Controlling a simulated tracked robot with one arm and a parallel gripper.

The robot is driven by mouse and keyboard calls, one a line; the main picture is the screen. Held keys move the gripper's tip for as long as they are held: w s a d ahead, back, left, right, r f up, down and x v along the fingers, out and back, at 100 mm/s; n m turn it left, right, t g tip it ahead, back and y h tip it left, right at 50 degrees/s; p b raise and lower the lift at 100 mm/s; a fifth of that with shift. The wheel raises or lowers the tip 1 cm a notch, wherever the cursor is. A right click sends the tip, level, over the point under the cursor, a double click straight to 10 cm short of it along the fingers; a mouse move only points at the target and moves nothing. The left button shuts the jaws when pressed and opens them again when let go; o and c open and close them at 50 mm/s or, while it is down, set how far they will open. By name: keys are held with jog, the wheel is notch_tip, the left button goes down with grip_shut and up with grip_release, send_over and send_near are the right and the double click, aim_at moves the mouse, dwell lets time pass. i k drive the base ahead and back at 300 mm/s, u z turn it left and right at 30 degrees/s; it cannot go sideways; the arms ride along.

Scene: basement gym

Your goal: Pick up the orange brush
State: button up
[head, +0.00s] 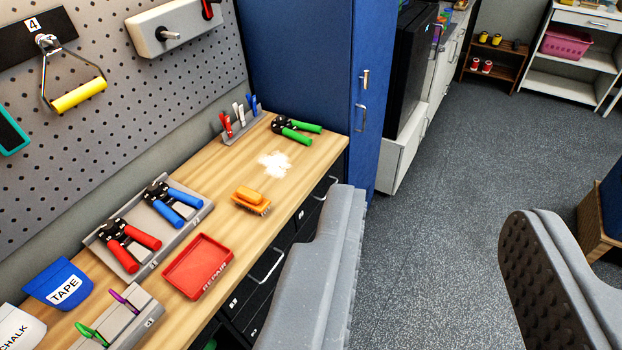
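The orange brush (249,195) lies on the wooden workbench (280,205), bristles down, near the bench's front edge. Its bristles show along its lower side. My gripper (437,215) is open and empty, with its two grey padded fingers wide apart. In the picture the fingers are to the right of the brush, and the left finger covers part of the bench's front. The gripper does not touch the brush.
White powder (274,164) and green-handled pliers (296,130) lie behind the brush. A red tray (198,266) and a grey holder (198,215) with red and blue grips are nearby. A blue cabinet (300,70) stands at the bench's far end. The grey floor (450,150) is clear.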

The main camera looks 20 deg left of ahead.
aim_at(244, 196)
jog(key=z, duration=0.05)
jog(key=i, duration=1.5)
jog(key=u, duration=0.7)
